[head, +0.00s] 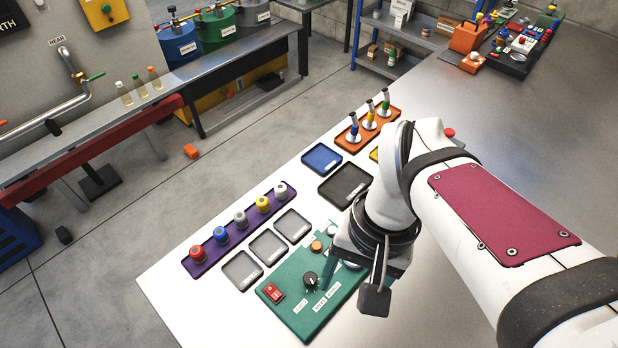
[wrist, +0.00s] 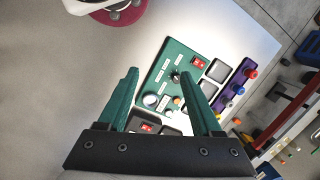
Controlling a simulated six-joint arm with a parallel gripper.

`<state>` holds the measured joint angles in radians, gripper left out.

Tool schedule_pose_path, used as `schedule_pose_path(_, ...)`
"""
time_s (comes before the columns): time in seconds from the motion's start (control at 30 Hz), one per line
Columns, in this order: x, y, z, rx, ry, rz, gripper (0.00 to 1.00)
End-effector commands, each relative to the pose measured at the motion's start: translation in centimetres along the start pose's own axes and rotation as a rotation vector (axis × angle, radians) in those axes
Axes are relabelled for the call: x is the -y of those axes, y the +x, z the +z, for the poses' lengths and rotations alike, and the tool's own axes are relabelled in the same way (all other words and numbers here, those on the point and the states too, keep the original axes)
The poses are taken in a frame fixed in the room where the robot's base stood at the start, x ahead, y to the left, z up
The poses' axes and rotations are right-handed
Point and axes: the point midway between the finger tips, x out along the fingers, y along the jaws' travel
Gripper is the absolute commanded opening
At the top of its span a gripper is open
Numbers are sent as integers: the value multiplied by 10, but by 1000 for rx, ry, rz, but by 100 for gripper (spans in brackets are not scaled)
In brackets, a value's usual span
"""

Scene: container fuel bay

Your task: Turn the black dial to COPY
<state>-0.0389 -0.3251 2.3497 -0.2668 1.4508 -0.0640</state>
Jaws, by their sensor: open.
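The black dial (head: 310,280) stands on a green panel (head: 292,318) at the front of the table. In the wrist view the dial (wrist: 175,76) shows between and beyond my fingertips, closer to the right one. Small white labels lie beside the dial; their words are too small to read surely, and I cannot tell where the dial points. My gripper (wrist: 161,72) is open and empty, with two green fingers apart. It hangs over the panel and appears apart from the dial. In the head view my arm hides part of the panel's right side.
The panel also bears a red switch (head: 272,291) and an orange button (head: 317,246). Small grey trays (head: 242,271) and a purple tray (head: 186,263) with several coloured knobs lie to the left. A dark tray (head: 345,184) lies behind.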

Motion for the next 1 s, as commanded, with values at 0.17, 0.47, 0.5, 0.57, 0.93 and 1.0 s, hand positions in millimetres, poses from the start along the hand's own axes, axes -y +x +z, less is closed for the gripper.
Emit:
schedule_pose_path(0.17, 58, 5, -85, 155, -205, 114, 66)
schedule_pose_path(0.47, 99, 49, -136, 259, -347, 189, 66)
schedule_pose_path(0.5, 98, 55, -135, 260, -348, 189, 66)
schedule_pose_path(0.57, 94, 67, -131, 261, -346, 189, 66)
schedule_pose_path(0.93, 71, 166, -109, 259, -344, 189, 66)
schedule_pose_path(1.0, 68, 177, -106, 259, -344, 189, 66)
